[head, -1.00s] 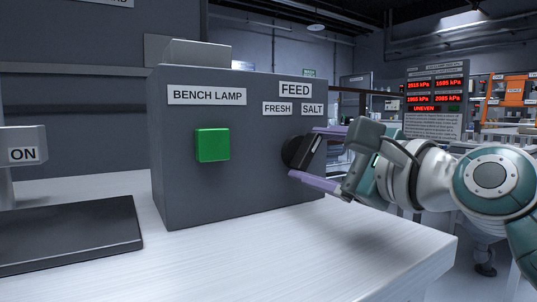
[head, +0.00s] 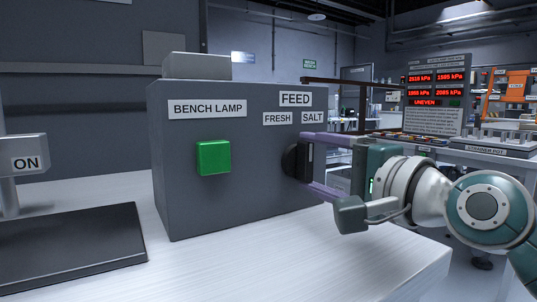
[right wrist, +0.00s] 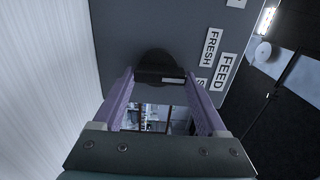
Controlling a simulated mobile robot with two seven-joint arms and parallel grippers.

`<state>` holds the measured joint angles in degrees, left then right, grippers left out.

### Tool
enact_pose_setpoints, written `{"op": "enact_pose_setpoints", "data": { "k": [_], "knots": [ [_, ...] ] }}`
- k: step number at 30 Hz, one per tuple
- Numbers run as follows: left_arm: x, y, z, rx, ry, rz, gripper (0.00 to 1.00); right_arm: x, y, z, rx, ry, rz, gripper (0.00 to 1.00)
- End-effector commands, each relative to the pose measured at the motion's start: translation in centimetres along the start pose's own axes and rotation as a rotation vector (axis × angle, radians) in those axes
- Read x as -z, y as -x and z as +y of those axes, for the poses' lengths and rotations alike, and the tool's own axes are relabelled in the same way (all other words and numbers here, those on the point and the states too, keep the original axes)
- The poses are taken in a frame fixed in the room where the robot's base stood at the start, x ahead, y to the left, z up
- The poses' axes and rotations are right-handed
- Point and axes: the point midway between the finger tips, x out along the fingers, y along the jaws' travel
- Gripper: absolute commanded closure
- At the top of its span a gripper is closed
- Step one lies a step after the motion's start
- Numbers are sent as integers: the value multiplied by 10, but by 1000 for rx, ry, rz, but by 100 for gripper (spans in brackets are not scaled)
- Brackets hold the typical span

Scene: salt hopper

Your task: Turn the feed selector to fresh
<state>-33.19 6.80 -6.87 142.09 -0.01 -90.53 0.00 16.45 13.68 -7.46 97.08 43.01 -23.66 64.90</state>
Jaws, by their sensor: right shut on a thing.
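The feed selector is a black round knob with a raised bar (head: 305,158) on the grey box's front, below the FEED (head: 295,99), FRESH (head: 278,118) and SALT (head: 312,117) labels. Its bar stands about upright, with a pale mark near the top. My right gripper (head: 308,166) is shut on the bar, one lilac finger above and one below. The right wrist view shows the knob (right wrist: 157,62) between the fingertips, with FRESH (right wrist: 209,48) beside it and the SALT label partly hidden by a finger. My left gripper is out of view.
The grey box (head: 240,205) stands on a white bench and carries a green BENCH LAMP button (head: 213,158). A dark plate (head: 70,245) and an ON block (head: 25,155) are at left. A red-lit readout board (head: 435,95) stands behind. The front bench is clear.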

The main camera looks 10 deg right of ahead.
Motion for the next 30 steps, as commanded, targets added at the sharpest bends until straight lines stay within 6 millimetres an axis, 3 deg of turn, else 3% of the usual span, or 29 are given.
{"op": "enact_pose_setpoints", "data": {
  "k": [15, 30],
  "knots": [
    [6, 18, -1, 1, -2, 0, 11, -2, 0, -3, -1, 442, -1, 81],
    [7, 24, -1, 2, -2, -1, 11, -2, 0, -2, 1, 615, 0, 81]
  ]
}}
